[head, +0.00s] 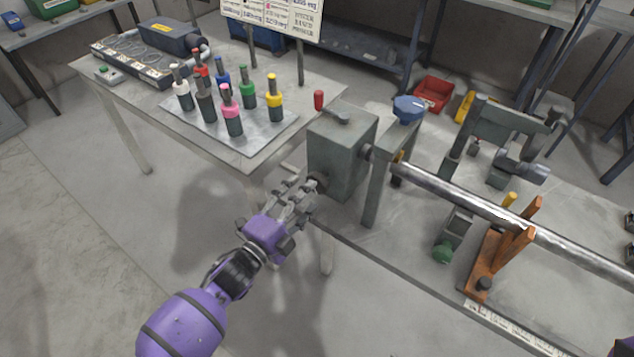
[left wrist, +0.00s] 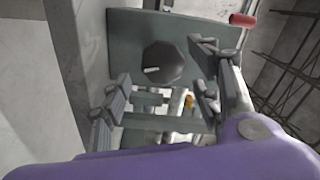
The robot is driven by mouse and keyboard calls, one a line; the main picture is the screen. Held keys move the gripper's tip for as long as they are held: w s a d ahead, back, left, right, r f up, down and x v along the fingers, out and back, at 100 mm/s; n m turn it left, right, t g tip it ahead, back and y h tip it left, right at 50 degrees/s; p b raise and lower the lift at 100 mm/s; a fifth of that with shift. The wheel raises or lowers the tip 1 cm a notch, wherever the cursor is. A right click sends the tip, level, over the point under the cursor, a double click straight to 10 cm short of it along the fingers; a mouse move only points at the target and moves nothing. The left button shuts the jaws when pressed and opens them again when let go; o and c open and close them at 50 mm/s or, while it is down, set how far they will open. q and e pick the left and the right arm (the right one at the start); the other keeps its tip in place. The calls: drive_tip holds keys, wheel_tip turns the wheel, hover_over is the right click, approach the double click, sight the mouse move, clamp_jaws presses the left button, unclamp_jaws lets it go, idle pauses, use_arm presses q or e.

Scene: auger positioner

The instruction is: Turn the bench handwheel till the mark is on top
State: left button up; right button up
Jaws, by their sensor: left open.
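The handwheel (left wrist: 168,58) shows in the left wrist view as a dark, many-sided round knob on the flat face of a grey box (head: 338,155). A short white mark (left wrist: 152,69) lies on the knob, left of and a little below its middle in that picture. My left gripper (head: 306,192) is open in front of the box's near left face. In the head view the gripper mostly hides the knob. My right gripper is out of view.
A crank with a red grip (head: 319,100) stands on top of the box. A long metal auger tube (head: 480,205) runs right over an orange wooden stand (head: 490,265). A side table (head: 110,78) holds several coloured bottles on a tray (head: 260,135). Floor left of the bench is clear.

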sight(320, 180)
use_arm(q)
drive_tip(key=x, duration=0.6)
drive_tip(key=shift+s, duration=0.1)
drive_tip(key=shift+f, duration=0.1)
drive_tip(key=c, duration=1.1)
